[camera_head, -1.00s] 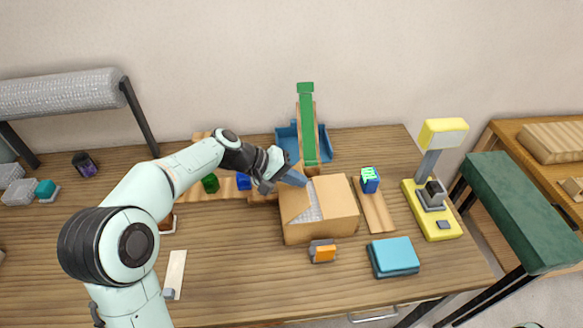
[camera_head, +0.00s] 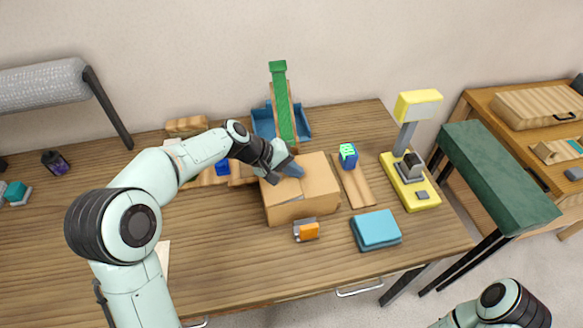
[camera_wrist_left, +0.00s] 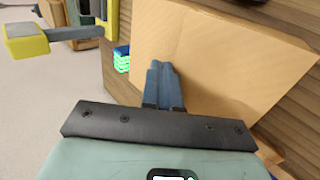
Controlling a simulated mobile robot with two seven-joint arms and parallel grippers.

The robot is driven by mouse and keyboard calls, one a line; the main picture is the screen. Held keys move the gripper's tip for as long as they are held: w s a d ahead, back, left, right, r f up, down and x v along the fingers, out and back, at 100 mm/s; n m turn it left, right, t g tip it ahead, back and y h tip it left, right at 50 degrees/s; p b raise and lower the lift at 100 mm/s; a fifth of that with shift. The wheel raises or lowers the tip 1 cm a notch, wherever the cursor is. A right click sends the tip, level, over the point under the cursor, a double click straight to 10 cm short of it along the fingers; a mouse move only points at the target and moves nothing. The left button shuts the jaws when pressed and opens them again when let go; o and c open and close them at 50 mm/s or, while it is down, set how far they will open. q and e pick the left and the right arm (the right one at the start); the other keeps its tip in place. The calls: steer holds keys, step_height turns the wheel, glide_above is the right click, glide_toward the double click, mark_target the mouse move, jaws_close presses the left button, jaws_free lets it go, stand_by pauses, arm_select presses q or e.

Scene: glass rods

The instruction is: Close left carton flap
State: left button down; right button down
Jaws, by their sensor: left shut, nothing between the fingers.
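The cardboard carton (camera_head: 300,209) stands on the table near the middle of the head view. Its left flap (camera_head: 281,191) now lies nearly flat over the top, beside the right flap (camera_head: 320,176). Whether the left flap is fully level is hard to tell. My left gripper (camera_head: 294,169) is shut and empty, its blue fingers at the top of the carton over the left flap's area. In the left wrist view the shut fingers (camera_wrist_left: 165,85) are close against the tan cardboard (camera_wrist_left: 220,55). My right gripper is out of view.
An orange-grey item (camera_head: 306,231) stands in front of the carton. A teal block (camera_head: 376,229), a wooden strip with a blue box (camera_head: 348,156), and a yellow lamp stand (camera_head: 410,188) are to its right. A blue tray (camera_head: 263,122) with a green-topped ramp stands behind.

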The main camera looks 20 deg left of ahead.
mark_target(284, 178)
arm_select(q)
steer(key=shift+w+f, duration=0.1)
steer(key=shift+f, duration=0.05)
stand_by(0.6)
